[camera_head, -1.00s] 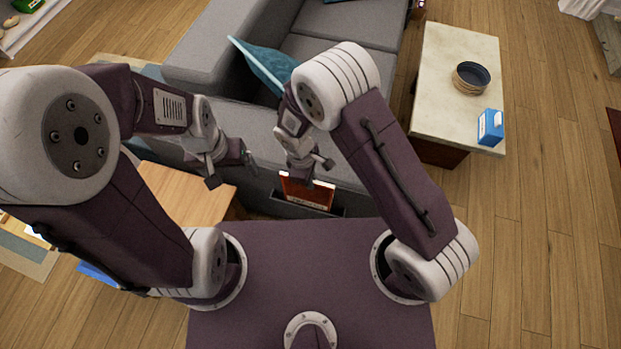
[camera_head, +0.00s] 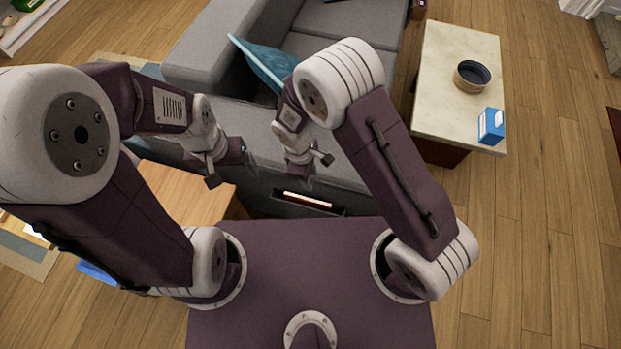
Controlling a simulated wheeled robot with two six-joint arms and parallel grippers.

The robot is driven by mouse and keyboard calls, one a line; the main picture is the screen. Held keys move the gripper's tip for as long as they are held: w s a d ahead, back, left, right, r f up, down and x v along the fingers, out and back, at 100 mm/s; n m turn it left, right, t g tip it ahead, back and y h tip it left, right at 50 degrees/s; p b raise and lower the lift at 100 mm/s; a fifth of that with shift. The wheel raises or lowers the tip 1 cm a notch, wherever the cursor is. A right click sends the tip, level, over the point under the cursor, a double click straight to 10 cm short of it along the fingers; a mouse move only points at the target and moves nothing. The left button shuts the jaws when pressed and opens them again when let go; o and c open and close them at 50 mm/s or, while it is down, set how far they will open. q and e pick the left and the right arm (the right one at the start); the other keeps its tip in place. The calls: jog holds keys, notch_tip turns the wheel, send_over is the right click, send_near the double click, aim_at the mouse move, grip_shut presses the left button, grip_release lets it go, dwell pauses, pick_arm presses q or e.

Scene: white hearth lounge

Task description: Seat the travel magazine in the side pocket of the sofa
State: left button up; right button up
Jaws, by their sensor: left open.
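The travel magazine (camera_head: 307,200) sits low in the side pocket (camera_head: 338,213) on the near side of the grey sofa (camera_head: 262,133). Only its pale and reddish top edge shows above the pocket's dark rim; the rest is hidden inside. My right gripper (camera_head: 303,172) is just above the magazine and looks apart from it. Its fingers are small and unclear, so I cannot tell how far they are parted. My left gripper (camera_head: 232,172) is open and empty, left of the pocket beside the sofa's side.
A wooden table (camera_head: 180,190) stands at the left, partly behind my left arm. A pale-topped side table (camera_head: 455,100) at the right bears a round bowl (camera_head: 472,76) and a blue-and-white box (camera_head: 491,126). A teal cushion (camera_head: 265,62) lies on the sofa. The floor at right is clear.

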notch_tip(320, 180, up, 7)
jog(key=a, duration=0.1)
jog(key=shift+w+f+p, duration=0.15)
jog(key=shift+p, duration=0.25)
